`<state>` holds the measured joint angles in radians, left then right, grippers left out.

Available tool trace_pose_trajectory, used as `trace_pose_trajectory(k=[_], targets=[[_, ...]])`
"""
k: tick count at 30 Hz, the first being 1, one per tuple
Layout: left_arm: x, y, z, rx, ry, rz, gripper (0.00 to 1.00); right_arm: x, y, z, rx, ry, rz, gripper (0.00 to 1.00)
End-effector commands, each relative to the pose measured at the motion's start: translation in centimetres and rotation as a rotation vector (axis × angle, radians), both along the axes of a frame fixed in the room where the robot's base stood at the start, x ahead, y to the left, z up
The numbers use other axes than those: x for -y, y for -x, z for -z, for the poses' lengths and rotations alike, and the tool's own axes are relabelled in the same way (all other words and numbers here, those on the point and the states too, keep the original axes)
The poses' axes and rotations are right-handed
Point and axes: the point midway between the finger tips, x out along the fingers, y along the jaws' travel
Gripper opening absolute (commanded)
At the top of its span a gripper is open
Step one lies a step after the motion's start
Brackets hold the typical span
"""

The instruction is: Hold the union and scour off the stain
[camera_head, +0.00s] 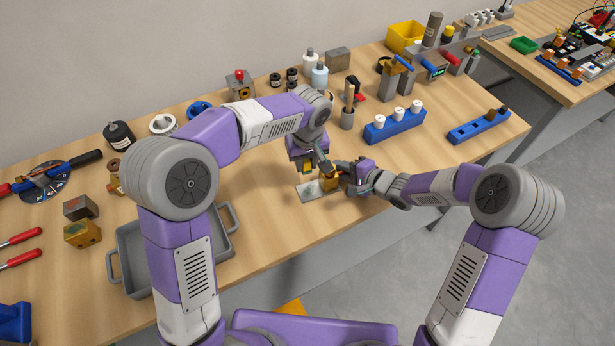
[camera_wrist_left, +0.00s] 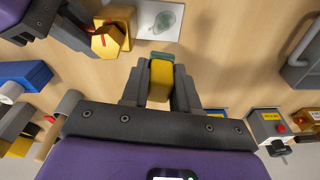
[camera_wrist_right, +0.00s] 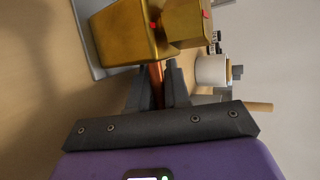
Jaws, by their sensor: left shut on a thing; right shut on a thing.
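The brass union (camera_head: 331,184) has a blocky body and a hexagonal part. It stands at the metal plate (camera_head: 312,192) near the table's front edge. My right gripper (camera_head: 347,178) is shut on it; a narrow copper-coloured part shows between the fingers in the right wrist view (camera_wrist_right: 157,84). A dark green stain (camera_wrist_left: 165,21) lies on the pale plate in the left wrist view, beside the union (camera_wrist_left: 107,41). My left gripper (camera_head: 308,164) is shut on a yellow scouring pad (camera_wrist_left: 160,80) with a green face. The pad is apart from the stain.
A grey tray (camera_head: 228,219) stands left of the plate. Bottles and small fittings line the back. Bare tabletop surrounds the plate.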

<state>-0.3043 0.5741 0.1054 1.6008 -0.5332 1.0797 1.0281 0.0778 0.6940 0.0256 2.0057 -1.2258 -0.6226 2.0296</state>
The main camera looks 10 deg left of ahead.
Motion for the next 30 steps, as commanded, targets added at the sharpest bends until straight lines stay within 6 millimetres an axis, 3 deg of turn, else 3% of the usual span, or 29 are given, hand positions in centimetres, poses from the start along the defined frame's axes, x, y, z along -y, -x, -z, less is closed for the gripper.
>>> trace_pose_trajectory(k=[11, 30], targets=[[0.0, 0.0, 0.6, -0.001, -0.001, 0.000, 0.00, 0.0, 0.0, -0.1, 0.001, 0.000, 0.000, 0.00], [0.0, 0.0, 6.1, -0.002, -0.002, 0.001, 0.00, 0.0, 0.0, -0.1, 0.001, -0.001, 0.000, 0.00]])
